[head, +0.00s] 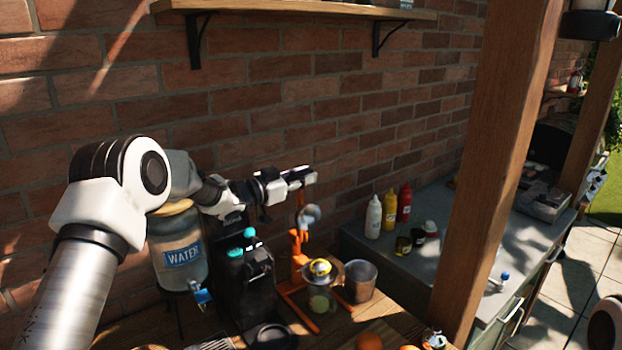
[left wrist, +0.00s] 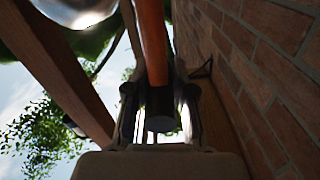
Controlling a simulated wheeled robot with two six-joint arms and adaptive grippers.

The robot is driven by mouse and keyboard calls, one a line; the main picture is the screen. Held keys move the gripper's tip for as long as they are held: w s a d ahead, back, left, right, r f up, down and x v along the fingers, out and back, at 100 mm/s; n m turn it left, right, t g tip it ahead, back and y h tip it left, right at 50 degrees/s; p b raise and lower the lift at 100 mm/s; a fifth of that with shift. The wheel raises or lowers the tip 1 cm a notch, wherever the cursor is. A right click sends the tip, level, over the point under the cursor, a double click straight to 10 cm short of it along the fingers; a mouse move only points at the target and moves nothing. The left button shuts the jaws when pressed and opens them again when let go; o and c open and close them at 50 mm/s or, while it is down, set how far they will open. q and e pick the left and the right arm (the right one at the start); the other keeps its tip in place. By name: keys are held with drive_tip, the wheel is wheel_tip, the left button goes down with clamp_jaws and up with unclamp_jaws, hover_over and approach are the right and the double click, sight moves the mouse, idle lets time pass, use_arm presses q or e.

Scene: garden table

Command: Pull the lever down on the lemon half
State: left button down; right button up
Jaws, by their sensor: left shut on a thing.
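The orange citrus press (head: 298,262) stands on the wooden table near the brick wall, with its lever (head: 301,200) pointing up. A silver press cup (head: 310,214) hangs from its upper part, raised clear of the yellow lemon half (head: 320,267) on the press below. A glass (head: 321,303) stands under it. My left gripper (head: 303,177) is at the top of the lever, shut on it. In the left wrist view, the orange lever (left wrist: 152,45) with its black end runs between the fingers (left wrist: 160,110). My right gripper is not in view.
A metal bucket (head: 361,279) stands close right of the press. A black coffee machine (head: 247,280) and a water dispenser (head: 177,245) stand to its left. Sauce bottles (head: 389,212) are on the grey counter, and a wooden post (head: 490,170) rises at the right.

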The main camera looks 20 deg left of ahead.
use_arm(q)
drive_tip(key=shift+w+a, duration=0.25)
drive_tip(key=shift+a, duration=0.1)
drive_tip(key=shift+r, duration=0.2)
drive_tip(key=c, duration=0.9)
unclamp_jaws()
drive_tip(key=shift+w+f, duration=0.1)
drive_tip(key=shift+w, duration=0.05)
drive_tip(key=shift+c, duration=0.2)
drive_tip(key=shift+w+a+f, duration=0.1)
drive_tip(key=shift+w+f, duration=0.05)
wheel_tip(320, 180, up, 10)
drive_tip(key=shift+f, duration=0.1)
